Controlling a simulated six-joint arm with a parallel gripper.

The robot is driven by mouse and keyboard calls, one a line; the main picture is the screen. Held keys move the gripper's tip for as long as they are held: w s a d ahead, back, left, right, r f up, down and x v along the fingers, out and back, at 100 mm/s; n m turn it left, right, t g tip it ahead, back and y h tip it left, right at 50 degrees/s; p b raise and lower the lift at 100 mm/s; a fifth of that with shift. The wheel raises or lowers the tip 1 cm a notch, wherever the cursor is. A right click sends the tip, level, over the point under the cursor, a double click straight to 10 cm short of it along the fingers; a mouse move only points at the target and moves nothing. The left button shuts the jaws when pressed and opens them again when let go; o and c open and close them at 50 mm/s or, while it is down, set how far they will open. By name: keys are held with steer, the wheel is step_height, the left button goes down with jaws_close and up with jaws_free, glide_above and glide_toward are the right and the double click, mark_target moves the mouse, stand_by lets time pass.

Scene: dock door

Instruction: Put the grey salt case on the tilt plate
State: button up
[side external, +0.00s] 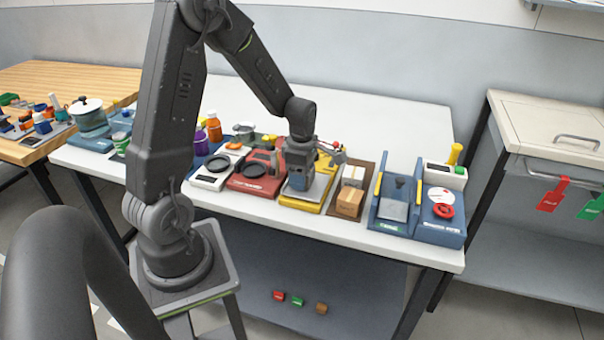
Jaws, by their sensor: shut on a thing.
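My gripper (299,175) points down over the yellow-edged station near the middle of the white table. It is shut on a small grey thing, which looks like the grey salt case (296,182); the fingers and arm hide much of it. I cannot tell whether it touches the surface below. To the right, a blue fixture holds a grey plate (393,211) that looks like the tilt plate. The plate looks bare, and my gripper is to its left, apart from it.
A cardboard box (349,202) on a brown tray stands between my gripper and the blue fixture. A blue unit with a red knob (443,211) is at the right. A red station (257,174) and several bottles are at the left.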

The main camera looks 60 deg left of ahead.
steer(key=shift+f, duration=0.15)
steer(key=o, duration=1)
step_height(320, 180, up, 12)
steer(key=s+d+r+m+t, duration=0.2)
steer(key=s+d+m, duration=0.2)
steer(key=m, duration=0.5)
steer(key=s+d+r+m+t, duration=0.1)
steer(key=s+d+r+m, duration=0.2)
steer(key=d+m, duration=0.5)
steer(key=s+d+r+m+t, duration=0.2)
steer(key=s+d+m, duration=0.3)
steer(key=m, duration=0.5)
steer(key=shift+s+d+r+t, duration=0.2)
steer(key=shift+d+r+t, duration=0.1)
steer(key=shift+d+r, duration=0.3)
